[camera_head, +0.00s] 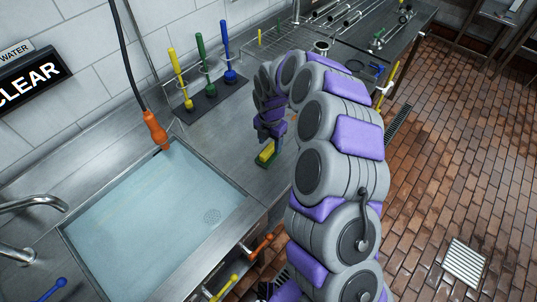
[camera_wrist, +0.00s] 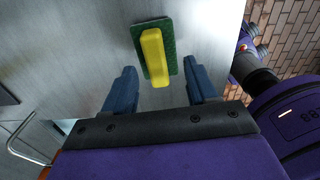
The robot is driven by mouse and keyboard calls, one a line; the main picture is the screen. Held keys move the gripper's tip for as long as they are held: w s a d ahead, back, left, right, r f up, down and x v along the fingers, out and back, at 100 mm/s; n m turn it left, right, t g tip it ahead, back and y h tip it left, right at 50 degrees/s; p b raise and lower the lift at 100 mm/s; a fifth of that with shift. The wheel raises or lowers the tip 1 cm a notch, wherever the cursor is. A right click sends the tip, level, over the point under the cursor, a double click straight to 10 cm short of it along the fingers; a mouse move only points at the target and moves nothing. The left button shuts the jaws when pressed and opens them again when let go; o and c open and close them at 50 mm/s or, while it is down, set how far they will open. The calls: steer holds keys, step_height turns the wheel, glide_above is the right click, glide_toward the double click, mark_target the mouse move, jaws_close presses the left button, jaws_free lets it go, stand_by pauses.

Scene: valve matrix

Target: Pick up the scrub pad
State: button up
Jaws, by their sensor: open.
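The scrub pad (camera_head: 267,154) has a green base with a yellow handle on top. It lies on the steel counter to the right of the water-filled basin. In the wrist view, the scrub pad (camera_wrist: 154,55) is upper middle, with its yellow handle pointing roughly along the view. My gripper (camera_wrist: 162,82) is open, its two blue fingers on either side of the pad's near end, with nothing held. In the head view, my gripper (camera_head: 268,136) is just above the pad, pointing down. Whether a finger touches the pad cannot be told.
The basin (camera_head: 215,208) lies left of the pad, with an orange-handled hose (camera_head: 155,130) hanging over its back. Yellow, green and blue brushes (camera_head: 206,68) stand in a rack behind. The counter's front edge is close, with orange and yellow lever handles (camera_head: 258,248) below.

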mark_target(268, 149)
steer(key=shift+a+f, duration=0.2)
steer(key=shift+f, duration=0.2)
steer(key=f, duration=0.3)
steer(key=shift+a+f+b, duration=0.3)
steer(key=shift+a+b, duration=0.05)
steer(key=shift+b, duration=0.05)
steer(key=shift+f, duration=0.3)
steer(key=shift+d, duration=0.2)
steer(key=shift+c, duration=0.3)
steer(key=c, duration=1)
steer(key=shift+r, duration=0.1)
